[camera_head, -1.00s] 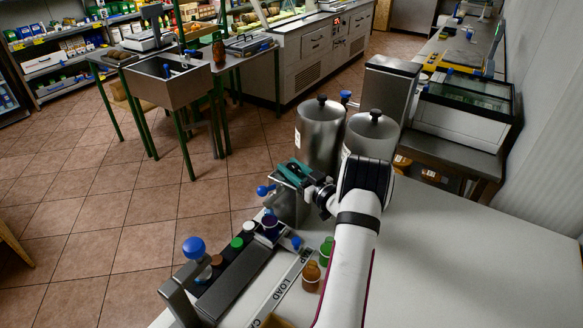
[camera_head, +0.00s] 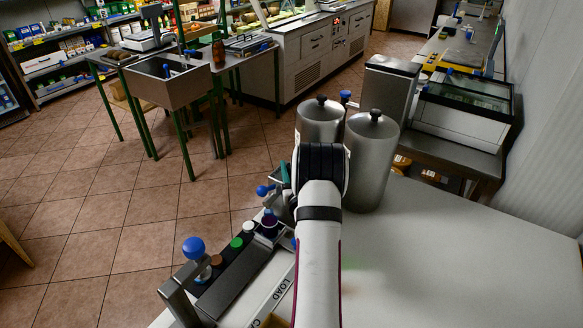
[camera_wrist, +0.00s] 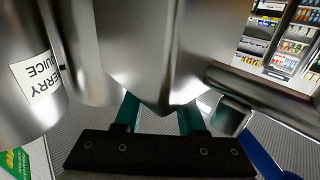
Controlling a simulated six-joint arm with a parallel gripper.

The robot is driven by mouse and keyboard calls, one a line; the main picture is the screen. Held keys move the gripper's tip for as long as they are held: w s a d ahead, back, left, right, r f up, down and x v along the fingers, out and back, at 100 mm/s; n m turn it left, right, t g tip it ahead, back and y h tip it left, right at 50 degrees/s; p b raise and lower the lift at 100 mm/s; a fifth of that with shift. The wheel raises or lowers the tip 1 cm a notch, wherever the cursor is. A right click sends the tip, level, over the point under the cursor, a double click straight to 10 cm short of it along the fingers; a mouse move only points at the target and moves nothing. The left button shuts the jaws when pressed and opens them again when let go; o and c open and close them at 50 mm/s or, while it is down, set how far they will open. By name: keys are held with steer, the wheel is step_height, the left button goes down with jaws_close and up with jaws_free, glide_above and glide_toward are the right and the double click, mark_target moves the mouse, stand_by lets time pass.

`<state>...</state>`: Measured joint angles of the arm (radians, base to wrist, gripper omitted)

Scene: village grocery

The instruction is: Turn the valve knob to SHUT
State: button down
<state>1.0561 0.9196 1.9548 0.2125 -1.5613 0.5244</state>
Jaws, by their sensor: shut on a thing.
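My gripper (camera_wrist: 160,110) shows two teal fingers in the wrist view, set either side of a tapering grey metal part (camera_wrist: 165,85). It is shut on this part, which I take to be the valve knob; the contact itself is partly hidden. In the head view my arm covers most of the gripper, and only a teal edge (camera_head: 284,173) shows above the small metal unit at the bench's left edge. No SHUT marking or pointer is readable, so the knob's angle cannot be told.
Two steel lidded canisters (camera_head: 369,160) stand just beyond my gripper. A metal pipe (camera_wrist: 265,98) and a blue part (camera_wrist: 262,160) lie close on the right in the wrist view. A dark rack with a blue ball knob (camera_head: 194,248) is front left. The bench's right side is clear.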

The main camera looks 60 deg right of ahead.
stand_by(0.3)
steer(key=c, duration=0.5)
jaws_free()
